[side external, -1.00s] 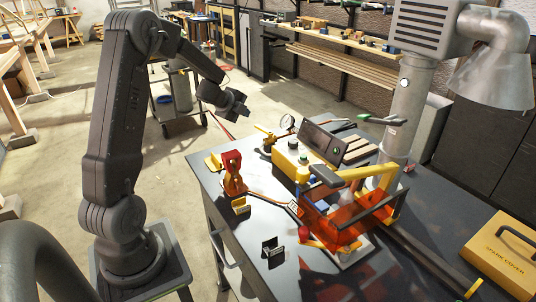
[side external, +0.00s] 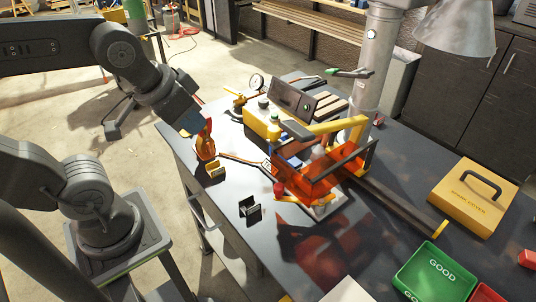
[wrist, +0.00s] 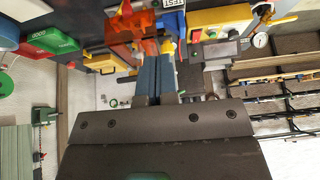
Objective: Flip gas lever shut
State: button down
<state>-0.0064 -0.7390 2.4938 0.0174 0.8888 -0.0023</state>
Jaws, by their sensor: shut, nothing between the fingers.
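A yellow lever (side external: 240,99), which looks like the gas lever, sits at the far left edge of the bench, beside a round gauge (side external: 257,81). In the wrist view the yellow lever (wrist: 284,20) is at the top right, above the gauge (wrist: 260,40). My gripper (side external: 191,121) has blue fingers and points down toward the bench's left edge, close to an orange-red stand (side external: 206,145). It is apart from the lever, nearer the camera. In the wrist view the fingers (wrist: 155,78) lie together with nothing held.
A yellow box (side external: 262,118), a dark panel box (side external: 293,98) and an orange see-through guard (side external: 330,172) crowd the middle bench. A metal duct (side external: 375,60) rises behind. A yellow spark cover (side external: 474,193) and green tray (side external: 435,268) are at right. The front bench is fairly clear.

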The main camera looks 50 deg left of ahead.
aim_at(233, 91)
jog(key=w+a+f+n+y, duration=0.2)
jog(key=w+a+n+y, duration=0.1)
jog(key=w+a+n, duration=0.9)
jog(key=w+a+f+n, duration=0.2)
jog(key=w+a+f, duration=0.2)
jog(key=a, duration=0.5)
jog(key=w+a+f+n+y, duration=0.1)
jog(key=w+a+f+n, duration=0.1)
jog(key=a+f, duration=0.6)
jog(key=w+a+f+n+g+y, duration=0.1)
jog(key=w+a+f+n, duration=0.1)
jog(key=w+a+f, duration=0.3)
jog(key=shift+w+a+f+n, duration=0.1)
jog(key=shift+a+f+n, duration=0.05)
jog(key=shift+a, duration=0.65)
jog(key=shift+w+a+f+n, duration=0.1)
jog(key=shift+a+f, duration=0.1)
jog(key=shift+a, duration=0.55)
jog(key=shift+w+a+f+n, duration=0.1)
jog(key=shift+a+f+n, duration=0.05)
jog(key=shift+a, duration=0.65)
jog(key=w, duration=0.3)
jog(key=shift+a+f, duration=0.25)
jog(key=shift+a, duration=0.15)
jog(key=shift+w+a, duration=0.1)
jog(key=shift+w, duration=0.55)
